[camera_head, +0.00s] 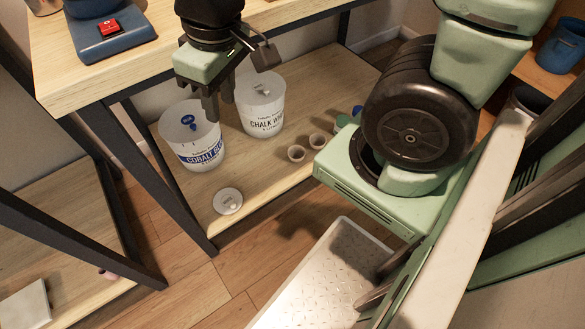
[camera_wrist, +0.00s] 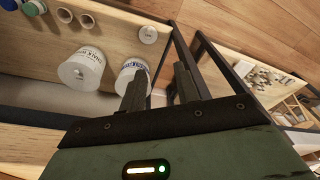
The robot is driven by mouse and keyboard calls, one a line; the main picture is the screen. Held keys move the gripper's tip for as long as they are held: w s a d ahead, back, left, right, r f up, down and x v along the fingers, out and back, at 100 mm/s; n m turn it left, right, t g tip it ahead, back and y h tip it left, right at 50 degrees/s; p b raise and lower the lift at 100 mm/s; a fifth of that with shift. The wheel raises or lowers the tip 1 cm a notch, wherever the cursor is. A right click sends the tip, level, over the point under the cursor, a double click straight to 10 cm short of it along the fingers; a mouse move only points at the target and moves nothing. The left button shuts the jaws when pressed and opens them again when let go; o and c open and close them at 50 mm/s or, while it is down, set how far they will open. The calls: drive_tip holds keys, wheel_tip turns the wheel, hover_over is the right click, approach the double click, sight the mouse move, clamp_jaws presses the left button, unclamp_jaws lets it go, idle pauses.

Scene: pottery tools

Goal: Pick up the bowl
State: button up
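No thing is plainly a bowl. A small round whitish dish or lid (camera_head: 228,200) lies near the shelf's front edge, and also shows in the wrist view (camera_wrist: 148,34). I cannot tell which is the bowl. My gripper (camera_head: 219,103) is above the buckets, in front of the upper tabletop. Its fingers (camera_wrist: 158,73) are apart with nothing between them.
The upper tabletop (camera_head: 60,60) and dark metal legs (camera_head: 150,160) border the shelf. The shelf between the dish and the cups is clear.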

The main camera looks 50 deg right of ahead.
drive_tip(key=w+d+f+m+b, duration=0.2)
drive_tip(key=d+f+b, duration=0.2)
drive_tip(key=f+b, duration=0.5)
drive_tip(key=w+d+f+m+b, duration=0.25)
drive_tip(key=d+f+b, duration=0.35)
drive_tip(key=f, duration=0.4)
drive_tip(key=w+d+f+m+b, duration=0.2)
drive_tip(key=d+f+b, duration=0.1)
drive_tip(key=f+b, duration=0.6)
drive_tip(key=s+d+f+m+t+b, duration=0.1)
drive_tip(key=d+f+m, duration=0.65)
drive_tip(key=d, duration=0.25)
drive_tip(key=s+d+f+m+b, duration=0.1)
drive_tip(key=d+f+m+b, duration=0.1)
drive_tip(key=d+f+m, duration=0.7)
drive_tip(key=n+b, duration=0.1)
drive_tip(key=b, duration=0.9)
approach(296, 155)
drive_tip(key=shift+h, duration=0.4)
drive_tip(key=f, duration=0.2)
drive_tip(key=s+a+f, duration=0.1)
drive_tip(key=f, duration=0.1)
drive_tip(key=s+f, duration=0.1)
drive_tip(key=f, duration=0.1)
drive_tip(key=shift+a+f, duration=0.1)
drive_tip(key=shift+a, duration=0.3)
clamp_jaws()
